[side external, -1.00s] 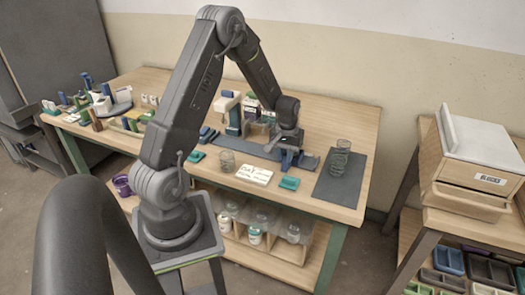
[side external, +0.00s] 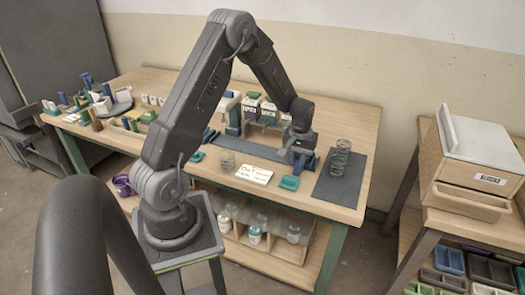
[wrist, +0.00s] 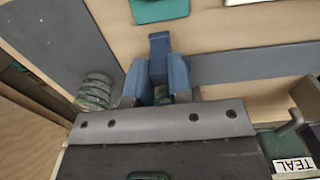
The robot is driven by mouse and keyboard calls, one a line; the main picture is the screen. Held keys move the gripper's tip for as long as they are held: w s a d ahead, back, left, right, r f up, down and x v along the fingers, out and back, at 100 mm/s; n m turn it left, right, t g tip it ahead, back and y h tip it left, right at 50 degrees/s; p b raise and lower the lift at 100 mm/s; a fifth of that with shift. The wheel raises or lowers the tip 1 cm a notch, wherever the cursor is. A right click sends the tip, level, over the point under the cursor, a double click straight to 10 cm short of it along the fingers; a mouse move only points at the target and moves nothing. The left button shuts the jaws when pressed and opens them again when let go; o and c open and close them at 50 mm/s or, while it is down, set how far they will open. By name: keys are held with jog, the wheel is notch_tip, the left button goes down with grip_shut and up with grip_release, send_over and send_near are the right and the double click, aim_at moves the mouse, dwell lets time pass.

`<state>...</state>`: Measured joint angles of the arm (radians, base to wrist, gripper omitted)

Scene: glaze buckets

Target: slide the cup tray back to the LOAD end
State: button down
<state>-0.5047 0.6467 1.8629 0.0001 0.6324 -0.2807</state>
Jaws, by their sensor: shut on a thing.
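My gripper (side external: 303,156) is low over the bench, near the right end of a dark rail (side external: 262,152). In the wrist view, its two blue fingers (wrist: 155,85) are shut on an upright dark blue piece (wrist: 159,48), which looks like the handle of the cup tray. The rail also shows in the wrist view (wrist: 255,65), running to the right from the held piece. The rest of the tray is hidden under my gripper, and no cup on it can be made out.
A dark mat (side external: 328,190) with a ringed glass stack (side external: 340,158) lies just right of my gripper. A teal block (side external: 289,183), a written card (side external: 254,174) and a glass (side external: 227,160) stand in front of the rail. A dispenser (side external: 235,122) and labelled containers (side external: 252,106) stand behind.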

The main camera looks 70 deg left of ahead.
jog(key=shift+w, duration=0.1)
jog(key=c, duration=1.1)
grip_release()
jog(key=shift+r, duration=0.15)
jog(key=shift+r, duration=3.35)
